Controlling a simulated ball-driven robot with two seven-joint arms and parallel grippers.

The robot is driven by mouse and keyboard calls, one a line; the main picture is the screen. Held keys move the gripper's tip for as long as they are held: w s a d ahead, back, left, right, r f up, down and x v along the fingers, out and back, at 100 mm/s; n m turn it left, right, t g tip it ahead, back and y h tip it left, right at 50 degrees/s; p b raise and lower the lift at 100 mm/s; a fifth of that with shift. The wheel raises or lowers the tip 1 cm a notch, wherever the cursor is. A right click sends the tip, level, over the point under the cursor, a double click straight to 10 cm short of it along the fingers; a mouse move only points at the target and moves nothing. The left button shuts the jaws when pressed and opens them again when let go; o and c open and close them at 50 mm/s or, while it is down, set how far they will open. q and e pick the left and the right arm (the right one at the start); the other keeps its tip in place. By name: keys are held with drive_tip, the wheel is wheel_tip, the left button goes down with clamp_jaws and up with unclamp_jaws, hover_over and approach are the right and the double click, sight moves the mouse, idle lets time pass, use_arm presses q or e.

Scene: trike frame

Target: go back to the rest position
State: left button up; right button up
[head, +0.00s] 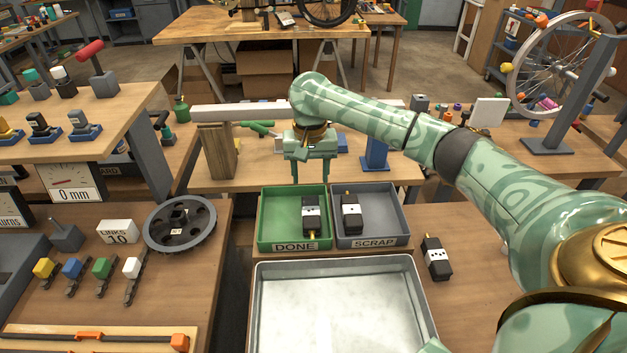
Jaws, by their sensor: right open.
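My right gripper (310,176) is open and points down, with nothing between its fingers. It hangs over the back part of the green DONE tray (273,222). My right arm reaches in from the right side of the head view. A black part with a white band (311,213) lies in the DONE tray, in front of the gripper and apart from it. A similar part (351,216) lies in the grey SCRAP tray (386,222).
A large empty metal tray (335,310) fills the front middle. Another black part (436,258) lies on the table to the right, below my right arm. A dark wheel (180,222) and several coloured pieces lie on the left bench. A wooden post (219,150) stands behind the trays.

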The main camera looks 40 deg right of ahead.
drive_tip(key=shift+r, duration=0.35)
